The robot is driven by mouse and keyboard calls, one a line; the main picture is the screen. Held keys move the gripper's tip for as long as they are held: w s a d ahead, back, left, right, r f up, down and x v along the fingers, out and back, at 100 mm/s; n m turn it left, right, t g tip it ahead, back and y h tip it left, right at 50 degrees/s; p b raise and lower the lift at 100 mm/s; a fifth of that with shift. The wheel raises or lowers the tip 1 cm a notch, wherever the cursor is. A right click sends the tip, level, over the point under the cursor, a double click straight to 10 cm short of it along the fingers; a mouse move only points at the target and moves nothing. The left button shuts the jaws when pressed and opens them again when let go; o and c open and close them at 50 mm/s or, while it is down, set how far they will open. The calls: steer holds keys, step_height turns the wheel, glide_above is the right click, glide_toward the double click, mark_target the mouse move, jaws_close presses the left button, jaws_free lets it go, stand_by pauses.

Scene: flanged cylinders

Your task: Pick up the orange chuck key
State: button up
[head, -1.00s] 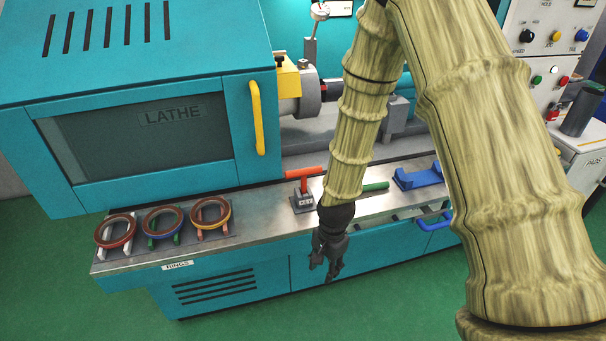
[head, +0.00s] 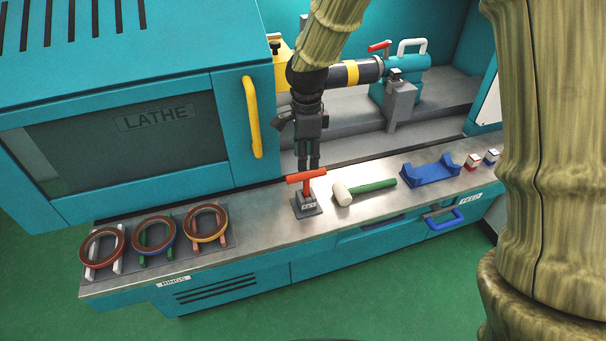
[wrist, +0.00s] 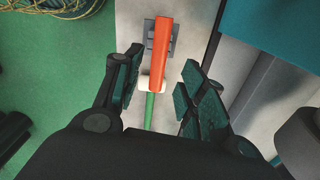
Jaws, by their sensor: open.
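The orange chuck key (head: 306,178) stands upright in a small grey holder (head: 307,207) on the metal ledge in front of the lathe, its crossbar on top. In the wrist view the orange bar (wrist: 161,52) lies ahead of and between the fingers. My gripper (head: 308,168) points down just behind and above the crossbar in the head view. In the wrist view my gripper (wrist: 158,90) has its fingers apart with nothing held between them. I cannot tell whether a finger touches the key.
A mallet with a green handle (head: 372,186) lies just right of the key. A blue cradle (head: 430,173) and two small boxes stand farther right. Several rings (head: 206,222) sit on stands at left. The lathe door's yellow handle (head: 252,117) juts out behind.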

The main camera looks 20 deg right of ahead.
mark_target(306, 180)
step_height(306, 180, down, 4)
steer(key=shift+w+d+f+p, duration=0.1)
steer(key=shift+w+d+p, duration=0.05)
steer(key=shift+p, duration=0.15)
steer(key=shift+s+f, duration=0.15)
steer(key=shift+s, duration=0.2)
steer(key=shift+w+f+p, duration=0.15)
steer(key=shift+f+p, duration=0.85)
steer(key=shift+f, duration=1.5)
steer(key=shift+c, duration=0.2)
jaws_close()
